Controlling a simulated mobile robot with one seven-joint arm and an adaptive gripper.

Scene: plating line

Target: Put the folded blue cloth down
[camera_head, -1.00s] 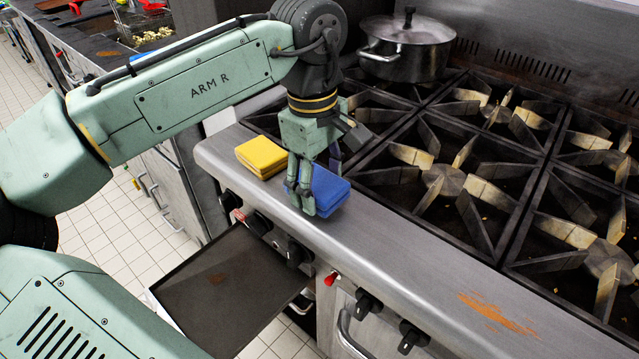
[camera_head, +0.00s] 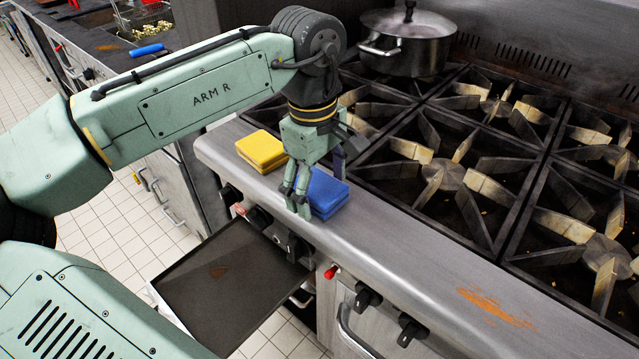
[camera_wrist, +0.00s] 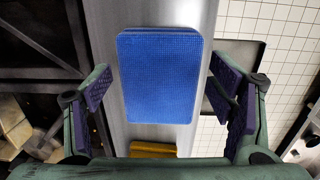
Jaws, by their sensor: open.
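The folded blue cloth (camera_head: 325,193) lies flat on the steel front ledge of the stove (camera_head: 400,240). It also shows in the wrist view (camera_wrist: 158,78), between my two fingers and clear of both. My gripper (camera_head: 312,192) is open and points down over the cloth. In the wrist view its purple finger pads (camera_wrist: 165,98) stand apart on each side of the cloth. In the head view the fingers hide the cloth's left edge.
A folded yellow cloth (camera_head: 262,150) lies on the ledge to the left of the blue one. Black burner grates (camera_head: 450,175) and a lidded pot (camera_head: 407,45) are behind. A dark tray (camera_head: 230,290) sits below the ledge. An orange smear (camera_head: 495,308) marks the ledge at right.

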